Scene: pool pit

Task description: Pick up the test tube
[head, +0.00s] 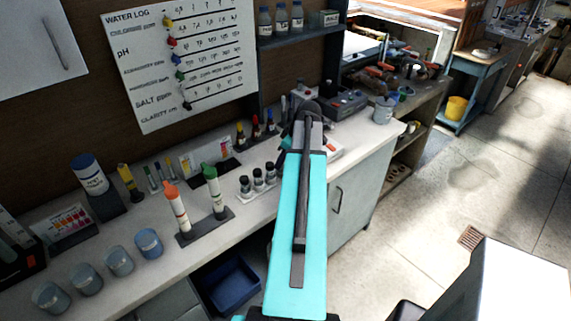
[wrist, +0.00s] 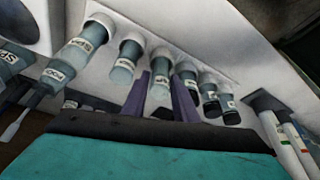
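In the wrist view, a row of small labelled vials with pale round ends is in front of a white surface. One vial (wrist: 161,82) shows between the two purple-grey fingers of my gripper (wrist: 162,78). The fingers stand apart, and I see no clear contact with this vial. I cannot tell whether it is the test tube. In the head view my turquoise arm reaches over the counter and hides the fingertips. Slim tubes (head: 154,178) stand on the counter left of the arm.
An orange-topped tube (head: 177,210) and a green-topped tube (head: 214,190) stand in a dark holder on the white counter. Several black-capped bottles (head: 258,180) stand beside my arm. Several cups (head: 118,261) line the front left. Open floor (head: 430,210) lies to the right.

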